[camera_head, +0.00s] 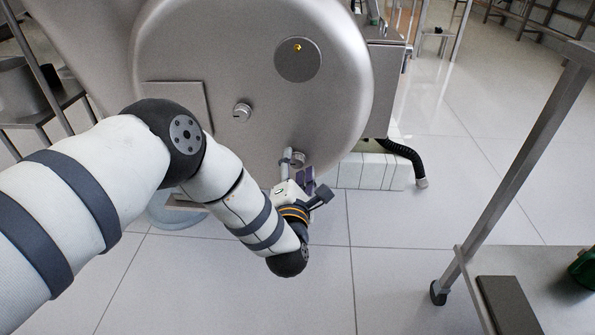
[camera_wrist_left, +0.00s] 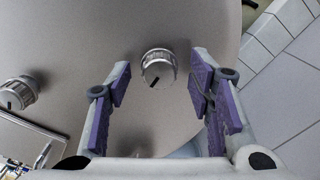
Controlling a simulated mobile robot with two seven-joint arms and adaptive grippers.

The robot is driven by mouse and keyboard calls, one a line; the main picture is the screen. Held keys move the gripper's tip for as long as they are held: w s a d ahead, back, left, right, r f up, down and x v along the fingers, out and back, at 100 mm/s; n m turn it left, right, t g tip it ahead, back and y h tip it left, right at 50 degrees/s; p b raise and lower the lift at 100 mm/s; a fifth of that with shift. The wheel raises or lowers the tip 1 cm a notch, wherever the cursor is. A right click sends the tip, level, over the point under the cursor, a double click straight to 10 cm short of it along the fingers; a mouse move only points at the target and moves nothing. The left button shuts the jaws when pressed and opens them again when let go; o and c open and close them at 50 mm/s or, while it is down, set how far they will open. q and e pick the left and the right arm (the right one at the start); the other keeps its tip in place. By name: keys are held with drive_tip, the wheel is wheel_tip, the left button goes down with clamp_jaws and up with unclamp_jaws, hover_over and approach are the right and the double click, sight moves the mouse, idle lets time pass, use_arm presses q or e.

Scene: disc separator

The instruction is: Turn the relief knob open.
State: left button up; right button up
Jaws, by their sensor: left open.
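A ridged metal knob (camera_wrist_left: 158,68) with a black pointer mark sticks out of the separator's steel face. In the left wrist view it lies between and just beyond the purple-padded fingertips of my left gripper (camera_wrist_left: 161,85), apart from both. In the head view this knob (camera_head: 299,158) is partly hidden by my left gripper (camera_head: 296,172), which is open and empty low on the drum face. A second, similar knob (camera_head: 242,112) sits higher and to the left; it also shows at the left of the wrist view (camera_wrist_left: 17,93). No label shows which is the relief knob.
The large round steel drum (camera_head: 190,45) fills the top middle, with a round plate (camera_head: 298,60) on it. A black hose (camera_head: 405,155) runs to the floor at right. A metal cart (camera_head: 520,265) stands at the right. Tiled floor between is clear.

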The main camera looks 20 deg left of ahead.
use_arm(q)
drive_tip(key=shift+w+a, duration=0.1)
drive_tip(key=shift+w, duration=0.25)
drive_tip(key=shift+c, duration=0.6)
clamp_jaws()
